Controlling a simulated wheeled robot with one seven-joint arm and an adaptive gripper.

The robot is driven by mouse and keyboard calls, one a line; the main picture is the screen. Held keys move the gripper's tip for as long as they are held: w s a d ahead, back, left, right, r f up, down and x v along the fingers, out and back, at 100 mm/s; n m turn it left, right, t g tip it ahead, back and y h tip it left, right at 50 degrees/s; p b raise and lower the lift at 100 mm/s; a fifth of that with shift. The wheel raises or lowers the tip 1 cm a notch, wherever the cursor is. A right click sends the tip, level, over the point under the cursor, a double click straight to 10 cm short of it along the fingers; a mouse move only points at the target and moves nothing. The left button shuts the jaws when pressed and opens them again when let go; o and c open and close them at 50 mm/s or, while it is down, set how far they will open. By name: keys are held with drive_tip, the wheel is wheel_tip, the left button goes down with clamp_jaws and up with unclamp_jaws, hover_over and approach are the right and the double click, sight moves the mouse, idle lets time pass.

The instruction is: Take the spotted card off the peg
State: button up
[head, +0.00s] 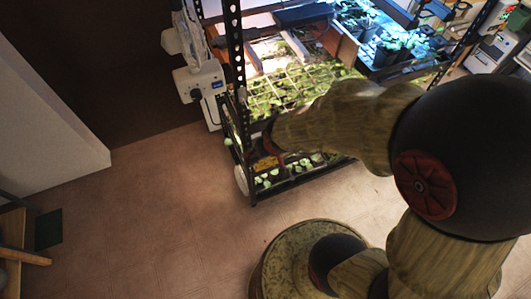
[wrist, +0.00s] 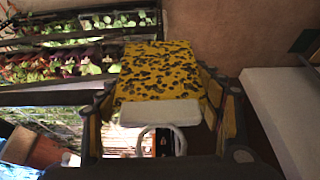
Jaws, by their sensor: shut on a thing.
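The spotted card (wrist: 158,70) is yellow with black blotches and fills the middle of the wrist view. It has a pale white strip (wrist: 160,113) along its near edge. My gripper (wrist: 160,92) has one finger on each side of the card and is shut on it. In the head view, a small yellow patch (head: 265,163), apparently the card, shows beside the rack's front post, just below the end of my arm. A white ring (wrist: 162,138) shows below the strip. I cannot make out the peg or whether the card still touches it.
The seedling rack (head: 236,60) has dark perforated posts and shelves of green seedling trays (head: 300,88). A white boxy device (head: 198,82) hangs on its left side. The brown floor (head: 150,210) to the left is open. A pale flat surface (wrist: 283,115) is at right in the wrist view.

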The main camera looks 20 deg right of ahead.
drive_tip(key=shift+s, duration=0.2)
drive_tip(key=s+p, duration=0.1)
drive_tip(key=s, duration=0.5)
drive_tip(key=shift+s, duration=0.25)
idle(1.2)
drive_tip(key=shift+r, duration=0.1)
idle(0.6)
